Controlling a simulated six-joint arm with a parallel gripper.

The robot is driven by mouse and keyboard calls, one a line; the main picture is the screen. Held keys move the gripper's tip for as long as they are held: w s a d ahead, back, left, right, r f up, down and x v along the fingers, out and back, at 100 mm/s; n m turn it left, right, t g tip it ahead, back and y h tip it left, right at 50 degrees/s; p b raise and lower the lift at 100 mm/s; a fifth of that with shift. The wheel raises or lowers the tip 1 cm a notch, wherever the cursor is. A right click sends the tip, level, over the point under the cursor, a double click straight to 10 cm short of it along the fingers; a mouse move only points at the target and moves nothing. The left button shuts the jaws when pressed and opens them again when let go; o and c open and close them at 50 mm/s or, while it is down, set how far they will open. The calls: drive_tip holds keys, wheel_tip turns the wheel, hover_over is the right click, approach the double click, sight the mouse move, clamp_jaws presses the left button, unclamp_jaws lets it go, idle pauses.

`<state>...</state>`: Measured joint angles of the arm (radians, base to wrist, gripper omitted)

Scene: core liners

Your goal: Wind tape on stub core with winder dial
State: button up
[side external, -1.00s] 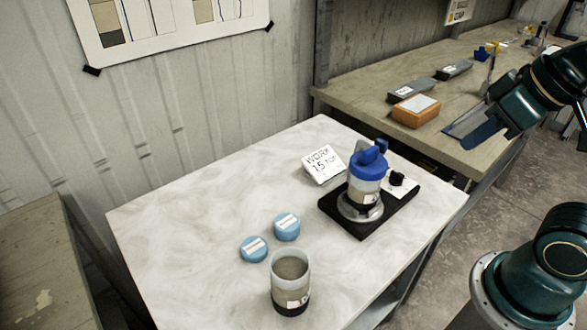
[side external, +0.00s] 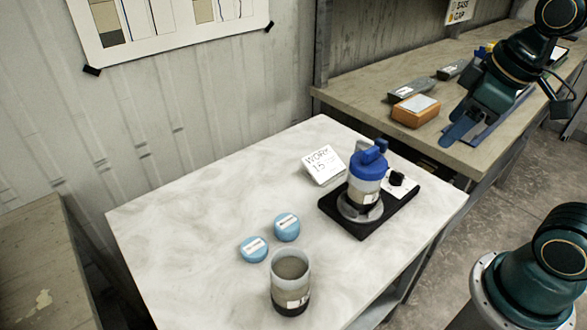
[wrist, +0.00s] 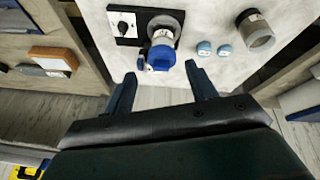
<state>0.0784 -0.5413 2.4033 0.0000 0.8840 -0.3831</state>
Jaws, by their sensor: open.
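The winder (side external: 405,212) is a black base with a grey round turntable, near the right edge of the pale table. Its black dial (side external: 397,178) sits on a white plate; it also shows in the wrist view (wrist: 123,27). A short clear core with a dark lower part (side external: 364,192) stands upright on the turntable, with a blue piece (side external: 369,161) on top. My gripper (side external: 468,132) is open and empty, above and right of the winder. In the wrist view its two fingers (wrist: 160,72) point toward the winder, apart from it. I cannot make out any tape.
An open clear cup with grey filling (side external: 290,268) and two blue caps (side external: 254,249) (side external: 287,227) stand on the table. A white sign (side external: 323,164) is behind the winder. A back bench holds an orange block (side external: 414,111). The table's left side is clear.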

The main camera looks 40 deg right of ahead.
drive_tip(key=w+d+f+n+g, duration=0.3)
drive_tip(key=w+d+f+n, duration=0.25)
drive_tip(key=w+n, duration=0.3)
drive_tip(key=n+g, duration=0.2)
drive_tip(key=n, duration=0.4)
hover_over(398, 173)
wheel_tip(398, 173, down, 8)
drive_tip(key=shift+d, duration=0.15)
drive_tip(key=shift+f, duration=0.2)
drive_tip(key=shift+f, duration=6.8)
drive_tip(key=c, duration=1)
